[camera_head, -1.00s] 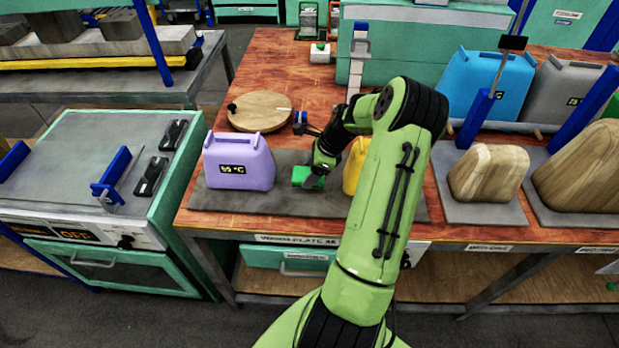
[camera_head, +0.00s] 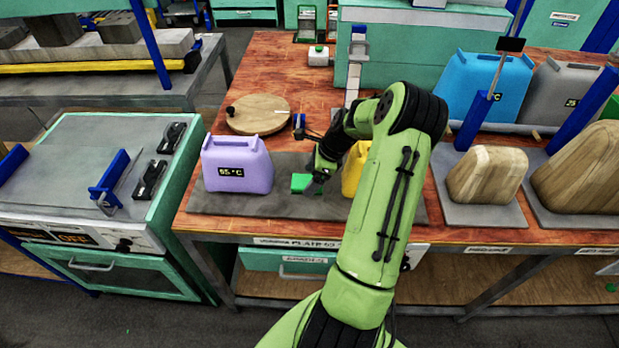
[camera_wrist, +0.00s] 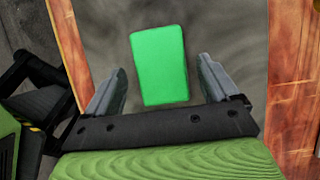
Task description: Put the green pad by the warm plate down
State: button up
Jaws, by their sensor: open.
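The green pad (camera_head: 302,183) lies on the dark grey warm plate (camera_head: 270,206), between the purple 55 °C jug (camera_head: 237,166) and the yellow jug (camera_head: 353,168). In the wrist view the green pad (camera_wrist: 159,65) shows whole, flat against the grey plate surface (camera_wrist: 215,40). My gripper (camera_wrist: 160,88) is open, with one finger on each side of the pad's lower end and a visible gap on both sides. In the head view my gripper (camera_head: 318,178) is just above and right of the pad, and my arm partly hides the yellow jug.
A round wooden board (camera_head: 258,114) lies behind the purple jug. Wooden blocks (camera_head: 487,174) stand on grey plates at the right, with a blue jug (camera_head: 484,86) behind. A press with a blue handle (camera_head: 110,180) stands at the left.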

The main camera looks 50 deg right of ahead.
jog(key=p+v, duration=0.2)
jog(key=v, duration=0.9)
jog(key=w+a+r+n+g+h, duration=0.1)
jog(key=a+r+n+h, duration=0.1)
jog(key=a+r+n, duration=0.55)
jog(key=w+a+r+n+g+h, duration=0.1)
jog(key=a+r+n, duration=0.35)
jog(key=a, duration=0.65)
jog(key=s+a+r+n+t, duration=0.3)
jog(key=s+a+r+n, duration=0.1)
jog(key=s+a+n, duration=1)
jog(key=shift+s+a+r+n+t, duration=0.15)
jog(key=shift+s+a+n+t, duration=0.15)
jog(key=shift+n, duration=0.8)
jog(key=shift+w, duration=0.1)
